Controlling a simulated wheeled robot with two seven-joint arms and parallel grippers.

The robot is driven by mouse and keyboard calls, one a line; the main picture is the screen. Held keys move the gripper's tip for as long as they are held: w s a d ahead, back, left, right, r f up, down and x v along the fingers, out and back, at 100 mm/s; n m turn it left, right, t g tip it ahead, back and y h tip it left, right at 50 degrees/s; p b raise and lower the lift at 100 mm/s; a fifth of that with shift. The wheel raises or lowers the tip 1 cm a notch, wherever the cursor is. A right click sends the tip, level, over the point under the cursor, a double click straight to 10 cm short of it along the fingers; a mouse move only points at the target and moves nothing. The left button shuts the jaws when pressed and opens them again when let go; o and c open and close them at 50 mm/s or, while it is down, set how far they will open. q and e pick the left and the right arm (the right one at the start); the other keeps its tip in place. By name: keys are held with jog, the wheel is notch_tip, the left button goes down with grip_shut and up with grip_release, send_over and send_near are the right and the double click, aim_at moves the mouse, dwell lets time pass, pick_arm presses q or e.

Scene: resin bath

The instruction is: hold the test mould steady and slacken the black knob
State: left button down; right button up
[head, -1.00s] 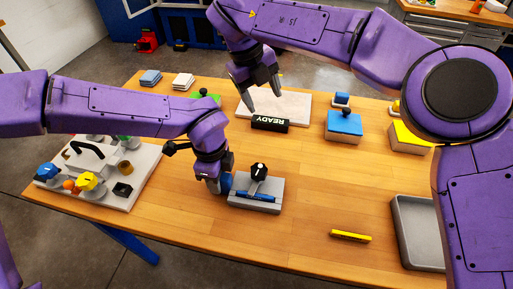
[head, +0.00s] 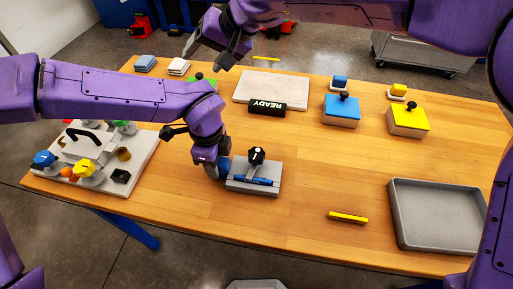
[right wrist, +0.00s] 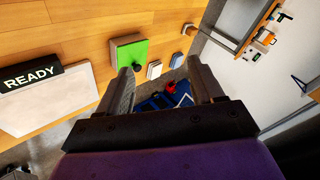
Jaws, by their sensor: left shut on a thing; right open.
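The test mould (head: 245,187) is a low grey block near the table's front, with a blue bar across its top. The black knob (head: 257,155) with a white mark stands upright at its back edge. My left gripper (head: 222,169) is shut on the mould's left end; its fingertips are partly hidden. My right gripper (head: 208,50) is raised over the table's far edge, well away from the knob. In the right wrist view (right wrist: 162,85) its fingers are apart with nothing between them.
A pale slab (head: 270,84) with a black READY sign (head: 267,108) lies behind the mould. Blue (head: 341,113) and yellow (head: 408,121) knobbed boxes stand right. A yellow bar (head: 347,217) and grey tray (head: 398,233) lie front right. A fixture board (head: 135,180) is left.

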jog(key=s+d+f+n+g+h, duration=0.25)
jog(key=s+d+f+h, duration=0.2)
jog(key=d, duration=0.55)
pick_arm(q)
jog(key=shift+s, duration=0.1)
pick_arm(e)
jog(key=m+g+h, duration=0.1)
jog(key=m+h, duration=0.2)
jog(key=m, duration=0.2)
send_over(257, 153)
jog(key=shift+m+h, duration=0.25)
notch_tip(257, 153, down, 12)
jog(key=shift+r, duration=0.2)
jog(key=c, duration=1.1)
